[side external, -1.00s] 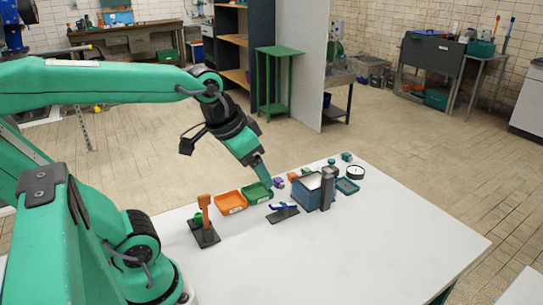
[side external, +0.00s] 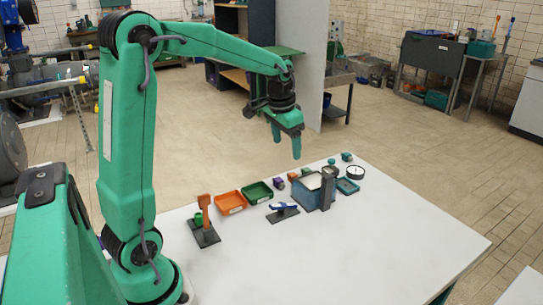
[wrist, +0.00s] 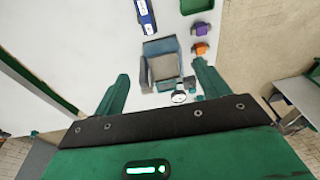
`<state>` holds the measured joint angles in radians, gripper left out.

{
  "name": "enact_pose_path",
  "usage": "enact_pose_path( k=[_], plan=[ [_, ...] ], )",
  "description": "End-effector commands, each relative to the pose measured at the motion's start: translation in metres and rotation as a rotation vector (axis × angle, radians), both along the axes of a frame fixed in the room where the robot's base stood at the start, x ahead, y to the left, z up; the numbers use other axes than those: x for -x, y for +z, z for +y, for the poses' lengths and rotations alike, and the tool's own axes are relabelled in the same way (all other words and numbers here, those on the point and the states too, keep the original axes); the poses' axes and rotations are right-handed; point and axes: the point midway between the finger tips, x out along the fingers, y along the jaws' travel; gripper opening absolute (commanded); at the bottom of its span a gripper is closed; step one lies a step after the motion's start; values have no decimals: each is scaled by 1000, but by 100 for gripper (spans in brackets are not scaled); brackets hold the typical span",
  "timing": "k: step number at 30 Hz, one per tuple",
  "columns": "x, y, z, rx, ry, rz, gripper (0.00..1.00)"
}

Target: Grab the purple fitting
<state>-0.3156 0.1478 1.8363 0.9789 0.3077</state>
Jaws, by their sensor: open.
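The purple fitting (side external: 279,183) is small and stands on the white table, just right of the green tray and beside an orange fitting. It also shows in the wrist view (wrist: 204,29), at the top right, beyond the fingertips. My gripper (side external: 287,149) is open and empty, pointing down, raised well above the far part of the table. In the wrist view the open fingers (wrist: 160,70) frame the blue box, and the purple fitting lies outside the gap, up and to the right.
The orange fitting (wrist: 201,49) is close to the purple one. The blue box (side external: 306,193), green tray (side external: 257,193), orange tray (side external: 230,202), blue-handled tool (side external: 283,211) and round gauge (side external: 355,172) stand nearby. The table front (side external: 370,240) is clear.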

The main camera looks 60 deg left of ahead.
Motion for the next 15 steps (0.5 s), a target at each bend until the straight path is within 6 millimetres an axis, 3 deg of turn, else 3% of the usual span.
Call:
enact_pose_path(
  k=[6, 15],
  plan=[
    [-26, -35, 39, 13, 5, 60, 75],
    [-49, -91, 91, 38, 7, 132, 75]
  ],
)
